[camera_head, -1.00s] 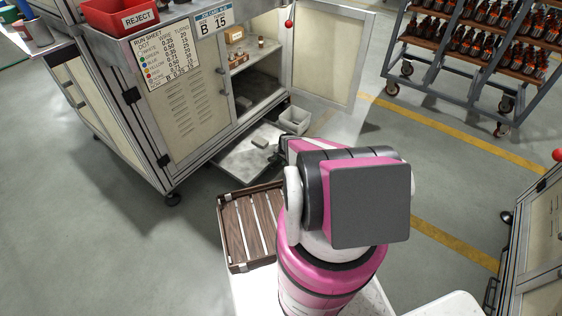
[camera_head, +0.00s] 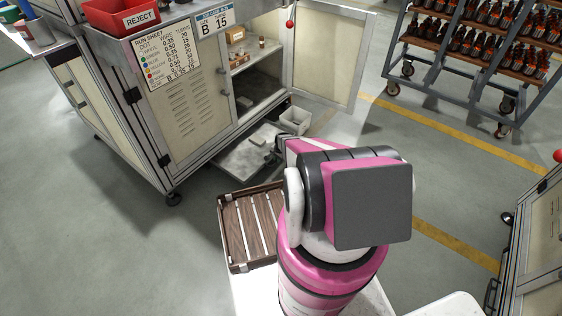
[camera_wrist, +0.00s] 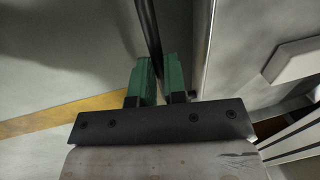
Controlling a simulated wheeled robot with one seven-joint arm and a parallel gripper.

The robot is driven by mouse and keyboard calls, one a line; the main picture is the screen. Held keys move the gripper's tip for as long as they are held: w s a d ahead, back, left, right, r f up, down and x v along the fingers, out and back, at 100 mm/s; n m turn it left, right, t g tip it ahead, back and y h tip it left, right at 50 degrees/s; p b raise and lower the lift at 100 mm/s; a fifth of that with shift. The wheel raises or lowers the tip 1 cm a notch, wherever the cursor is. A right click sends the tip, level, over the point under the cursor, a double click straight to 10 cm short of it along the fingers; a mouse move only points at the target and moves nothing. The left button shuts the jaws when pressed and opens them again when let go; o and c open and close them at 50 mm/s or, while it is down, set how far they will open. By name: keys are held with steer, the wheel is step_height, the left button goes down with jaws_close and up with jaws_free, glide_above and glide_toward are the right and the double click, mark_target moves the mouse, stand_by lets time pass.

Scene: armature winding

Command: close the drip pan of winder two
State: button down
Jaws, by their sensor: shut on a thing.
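The drip pan (camera_head: 232,162) is a flat grey tray sticking out low at the open front of the winder cabinet (camera_head: 185,85), just above the floor. A small pale block (camera_head: 265,135) lies on it. My gripper (camera_wrist: 161,68) has two green fingers close together in the wrist view, with a thin dark bar (camera_wrist: 148,30) running between them. The fingers are shut on this bar, which seems to be the pan's front edge or handle. In the head view my wrist covers the pan's near right side, so the grip itself is hidden there.
The cabinet door (camera_head: 330,50) stands open to the right. A small grey bin (camera_head: 295,120) is beside the pan. A slatted wooden crate (camera_head: 250,226) is close in front of me.

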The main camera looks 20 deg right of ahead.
mark_target(250, 146)
steer(key=w+a, duration=0.4)
steer(key=w, duration=0.2)
steer(key=w+a, duration=0.4)
steer(key=w, duration=0.1)
steer(key=w+a, duration=0.4)
steer(key=w, duration=0.2)
steer(key=shift+w+a, duration=0.3)
steer(key=shift+a, duration=0.1)
steer(key=c, duration=1.2)
jaws_free()
steer(key=shift+o, duration=0.2)
step_height(250, 146, up, 11)
steer(key=s+d, duration=0.1)
steer(key=shift+s+f, duration=0.15)
steer(key=shift+s, duration=0.2)
steer(key=shift+d, duration=0.15)
